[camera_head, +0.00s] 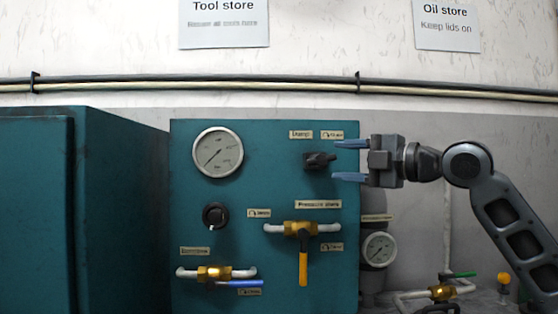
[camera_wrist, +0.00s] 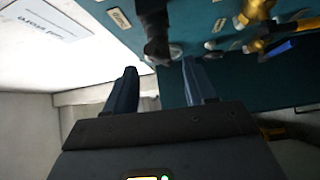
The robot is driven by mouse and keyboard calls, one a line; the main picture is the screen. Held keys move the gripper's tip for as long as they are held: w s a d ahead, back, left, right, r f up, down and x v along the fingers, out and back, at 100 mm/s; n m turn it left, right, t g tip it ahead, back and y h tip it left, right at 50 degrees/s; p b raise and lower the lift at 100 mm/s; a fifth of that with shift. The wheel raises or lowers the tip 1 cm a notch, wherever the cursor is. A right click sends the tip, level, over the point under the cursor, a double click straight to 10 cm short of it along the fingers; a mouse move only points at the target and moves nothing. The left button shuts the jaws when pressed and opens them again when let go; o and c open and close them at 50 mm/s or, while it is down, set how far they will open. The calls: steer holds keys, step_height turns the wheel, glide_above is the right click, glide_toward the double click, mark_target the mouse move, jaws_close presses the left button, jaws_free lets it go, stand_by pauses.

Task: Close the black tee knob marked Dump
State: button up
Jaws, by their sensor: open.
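The black tee knob (camera_head: 319,161) sticks out of the upper right of the teal panel (camera_head: 265,185), below a label reading "Dump" (camera_head: 301,134). My gripper (camera_head: 350,161) is open, with its two blue fingers pointing left at the knob, one above and one below its level. The fingertips appear close to the knob's right end; no contact is visible. In the wrist view the knob (camera_wrist: 155,35) stands ahead, beyond and roughly between the open fingertips (camera_wrist: 160,70). The mark on the knob itself is too small to read.
Below the knob is a brass valve with a yellow lever (camera_head: 303,268). A blue-handled valve (camera_head: 240,283), a round black knob (camera_head: 215,215) and a gauge (camera_head: 218,152) are on the panel's left. Another gauge (camera_head: 379,249) stands right of the panel.

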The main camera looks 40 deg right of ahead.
mark_target(325, 161)
steer(key=shift+w+a, duration=0.15)
steer(key=shift+w, duration=0.3)
steer(key=w+p, duration=0.1)
steer(key=w, duration=0.2)
steer(key=w+a+p, duration=0.1)
steer(key=w, duration=0.2)
steer(key=shift+w+a, duration=0.2)
steer(key=shift+w, duration=0.2)
steer(key=c, duration=1)
steer(key=shift+f+t+b, duration=0.2)
steer(key=shift+t+b, duration=0.1)
steer(key=shift+b, duration=0.85)
steer(key=shift+o, duration=0.2)
steer(key=shift+r+m+t+b, duration=0.3)
steer(key=shift+m+t+b, duration=0.3)
steer(key=shift+m+b, duration=0.45)
steer(key=shift+r, duration=0.1)
